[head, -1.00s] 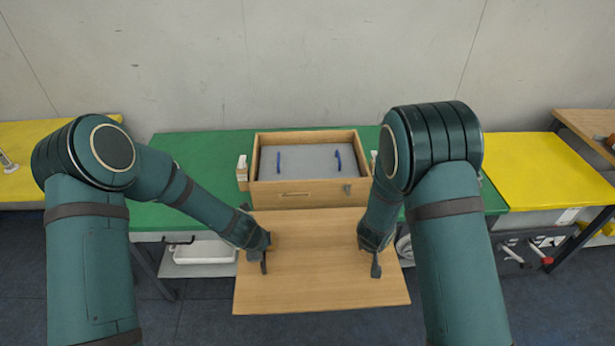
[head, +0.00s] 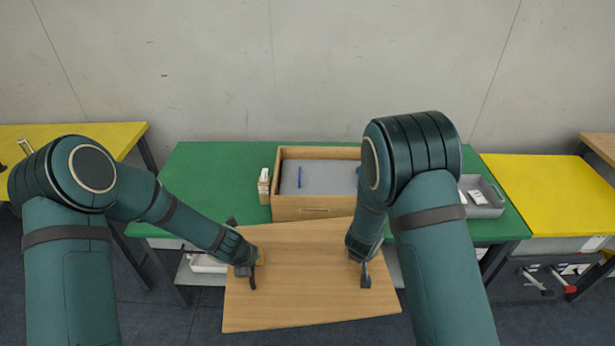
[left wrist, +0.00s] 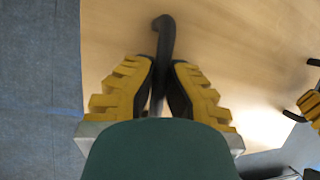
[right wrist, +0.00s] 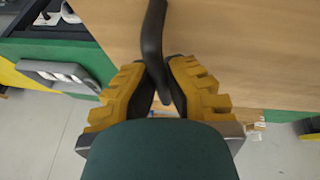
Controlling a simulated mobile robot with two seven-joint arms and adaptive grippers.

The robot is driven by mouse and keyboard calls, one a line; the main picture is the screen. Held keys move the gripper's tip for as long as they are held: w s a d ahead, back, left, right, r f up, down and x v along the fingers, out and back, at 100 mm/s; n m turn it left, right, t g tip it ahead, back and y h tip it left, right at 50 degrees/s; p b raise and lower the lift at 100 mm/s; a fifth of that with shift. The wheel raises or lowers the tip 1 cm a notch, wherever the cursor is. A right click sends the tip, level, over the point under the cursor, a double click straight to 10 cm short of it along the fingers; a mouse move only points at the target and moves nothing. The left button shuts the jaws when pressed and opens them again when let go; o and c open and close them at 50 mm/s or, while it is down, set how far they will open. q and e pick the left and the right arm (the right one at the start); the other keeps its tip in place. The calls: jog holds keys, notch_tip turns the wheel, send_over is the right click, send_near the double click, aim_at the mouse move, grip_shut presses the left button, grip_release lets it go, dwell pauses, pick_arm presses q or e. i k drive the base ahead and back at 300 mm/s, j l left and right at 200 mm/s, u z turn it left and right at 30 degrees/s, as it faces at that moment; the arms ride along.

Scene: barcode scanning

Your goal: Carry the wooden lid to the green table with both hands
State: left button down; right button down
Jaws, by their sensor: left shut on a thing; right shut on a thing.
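The wooden lid (head: 310,290) is a flat, light-brown board with two dark handles, held in front of the green table (head: 215,165) and tilted slightly in the head view. My left gripper (head: 250,275) is shut on the lid's left handle (left wrist: 163,45). My right gripper (head: 364,272) is shut on the lid's right handle (right wrist: 153,35). The yellow-and-black fingers pinch the handles in both wrist views. On the green table stands an open wooden box (head: 315,207) with a grey inside and a blue item; my right arm hides its right part.
A small white bottle on a wooden block (head: 264,186) stands left of the box. A grey tray (head: 486,207) with white items sits at the table's right. Yellow tables flank it (head: 75,140) (head: 550,190). The table's left part is clear.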

aim_at(211, 193)
jog(key=i+j+u, duration=0.1)
jog(key=u, duration=0.35)
jog(key=i+j+u, duration=0.1)
jog(key=u, duration=0.4)
jog(key=i+j+u, duration=0.15)
jog(key=u, duration=0.3)
jog(key=i+u, duration=0.5)
jog(key=i+j+z, duration=0.1)
jog(key=i, duration=0.55)
jog(key=i+z, duration=0.15)
jog(key=z, duration=0.35)
jog(key=i+z, duration=0.15)
jog(key=z, duration=0.3)
jog(key=i+z, duration=0.1)
jog(key=z, duration=0.4)
jog(key=i+z, duration=0.3)
jog(key=z, duration=0.25)
jog(key=i, duration=0.05)
